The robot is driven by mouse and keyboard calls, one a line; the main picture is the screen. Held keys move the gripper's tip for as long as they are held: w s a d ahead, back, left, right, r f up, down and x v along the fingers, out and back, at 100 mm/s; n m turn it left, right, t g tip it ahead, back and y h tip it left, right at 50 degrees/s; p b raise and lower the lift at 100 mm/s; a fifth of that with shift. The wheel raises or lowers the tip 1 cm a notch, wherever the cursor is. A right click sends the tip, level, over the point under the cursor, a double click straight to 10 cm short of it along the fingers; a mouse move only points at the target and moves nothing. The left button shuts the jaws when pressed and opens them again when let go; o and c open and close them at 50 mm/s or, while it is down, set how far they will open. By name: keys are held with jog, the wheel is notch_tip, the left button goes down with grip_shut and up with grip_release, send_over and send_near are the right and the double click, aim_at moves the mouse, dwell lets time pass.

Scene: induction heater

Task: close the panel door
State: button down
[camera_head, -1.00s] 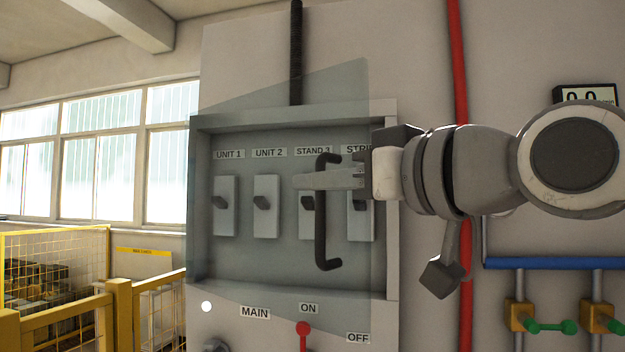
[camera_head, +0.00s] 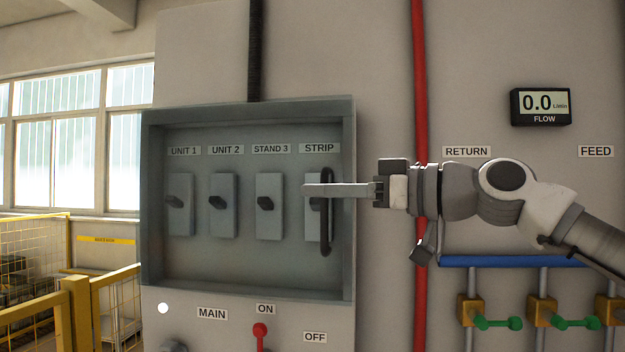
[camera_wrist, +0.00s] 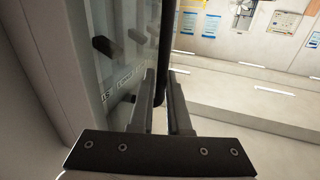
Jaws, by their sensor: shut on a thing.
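The panel door (camera_head: 230,255) is a clear, bluish pane over a grey cabinet front. It looks flush or nearly flush with the cabinet frame; I cannot tell if a small gap is left. Its dark vertical handle (camera_head: 327,235) stands at the right side, in front of the STRIP switch. My gripper (camera_head: 308,190) reaches in from the right, with its fingers shut around the handle's upper half. In the wrist view the handle (camera_wrist: 166,45) runs between the two fingers (camera_wrist: 160,82), and the pane (camera_wrist: 117,60) is on the left.
Behind the pane are several switches, such as UNIT 1 (camera_head: 181,205). Below it are a red lever (camera_head: 260,335) and a dark knob. A red pipe (camera_head: 420,100) and a blue pipe (camera_head: 510,261) with green-handled valves (camera_head: 497,323) are at the right. A yellow fence (camera_head: 75,310) is at the left.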

jog(key=shift+w+d+r, duration=0.1)
jog(key=shift+w+d, duration=0.1)
jog(key=shift+w, duration=0.25)
jog(key=shift+w+d+r, duration=0.1)
jog(key=shift+w+d, duration=0.1)
jog(key=shift+w, duration=0.25)
jog(key=c, duration=1.2)
grip_release()
jog(key=shift+w, duration=0.15)
jog(key=shift+o, duration=0.2)
jog(key=shift+f, duration=0.1)
jog(key=shift+d, duration=0.1)
jog(key=b+v, duration=0.2)
jog(key=v, duration=1.5)
jog(key=shift+s, duration=0.25)
